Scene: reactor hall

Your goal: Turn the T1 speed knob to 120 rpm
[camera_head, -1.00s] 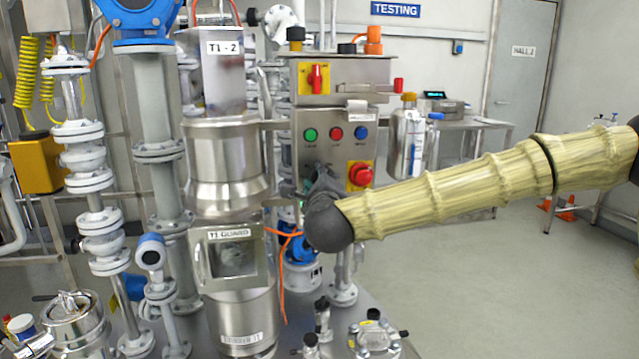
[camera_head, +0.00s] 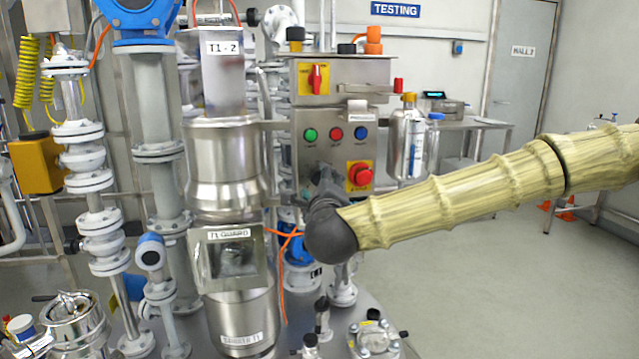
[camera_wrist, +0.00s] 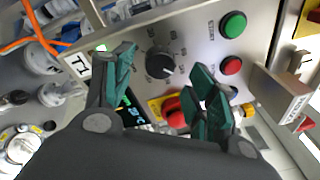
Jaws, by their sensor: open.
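The black round speed knob (camera_wrist: 160,64) sits on the grey panel between my fingers in the wrist view, with scale marks around it too small to read. A white line shows on its face. My gripper (camera_wrist: 164,70) is open, one green-padded finger on each side of the knob; I cannot tell whether either touches it. Part of a display (camera_wrist: 136,110) shows below the knob, its reading mostly hidden by the left finger. A white T1 label (camera_wrist: 78,66) is at the left.
The control box (camera_head: 340,75) carries green (camera_head: 310,135), red and blue buttons and a red emergency stop (camera_head: 359,174) on yellow, close to my wrist. A steel bracket (camera_wrist: 282,92) juts out at the right in the wrist view. The steel vessel (camera_head: 228,160) stands left of my arm.

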